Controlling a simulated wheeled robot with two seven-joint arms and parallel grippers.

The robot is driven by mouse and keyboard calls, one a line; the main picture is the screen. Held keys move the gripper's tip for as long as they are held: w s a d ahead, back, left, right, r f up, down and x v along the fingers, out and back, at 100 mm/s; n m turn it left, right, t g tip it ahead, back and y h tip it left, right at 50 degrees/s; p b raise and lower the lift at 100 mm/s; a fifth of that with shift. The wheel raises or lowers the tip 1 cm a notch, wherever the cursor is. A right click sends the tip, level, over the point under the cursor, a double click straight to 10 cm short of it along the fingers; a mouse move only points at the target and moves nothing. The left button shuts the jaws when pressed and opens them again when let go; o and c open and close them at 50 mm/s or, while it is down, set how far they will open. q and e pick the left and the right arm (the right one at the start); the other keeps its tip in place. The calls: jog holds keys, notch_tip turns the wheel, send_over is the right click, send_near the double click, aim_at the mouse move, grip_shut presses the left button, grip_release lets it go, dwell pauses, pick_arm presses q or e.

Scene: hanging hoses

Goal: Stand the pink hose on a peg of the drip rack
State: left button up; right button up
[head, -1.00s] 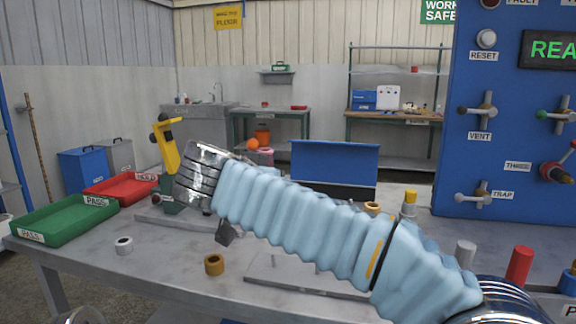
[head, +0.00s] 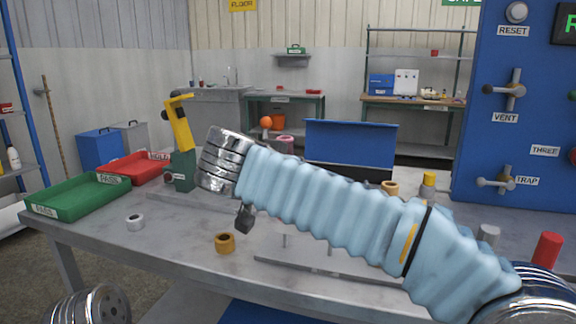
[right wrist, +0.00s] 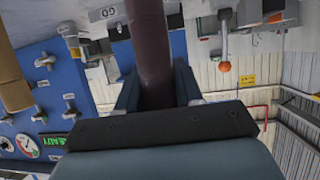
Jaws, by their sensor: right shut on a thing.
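The pink hose (right wrist: 150,45) looks dull dark mauve in the right wrist view. It runs from the jaws of my right gripper (right wrist: 155,88) to the top edge of that view; its far end is out of sight. The gripper is shut on it. In the head view my blue-sleeved right arm hides these jaws. A small pink piece (head: 284,144) shows beyond the sleeve; I cannot tell whether it belongs to the hose. A low plate with thin upright pegs (head: 330,270), apparently the drip rack, lies on the bench, partly behind the sleeve. My left gripper is not in view.
A green tray (head: 75,196) and a red tray (head: 135,168) stand at the left of the bench, by a yellow-handled clamp (head: 180,125). An ochre ring (head: 225,243) and a white ring (head: 135,222) lie in front. A blue panel (head: 520,130) stands at right.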

jog(key=shift+f+b, duration=0.3)
jog(key=shift+f, duration=0.7)
jog(key=shift+p, duration=0.65)
jog(key=shift+r, duration=0.1)
jog(key=shift+p, duration=0.6)
dwell(0.7)
jog(key=shift+f+b, duration=0.5)
jog(key=shift+f, duration=1.85)
jog(key=o, duration=1.1)
jog(key=shift+o, duration=0.2)
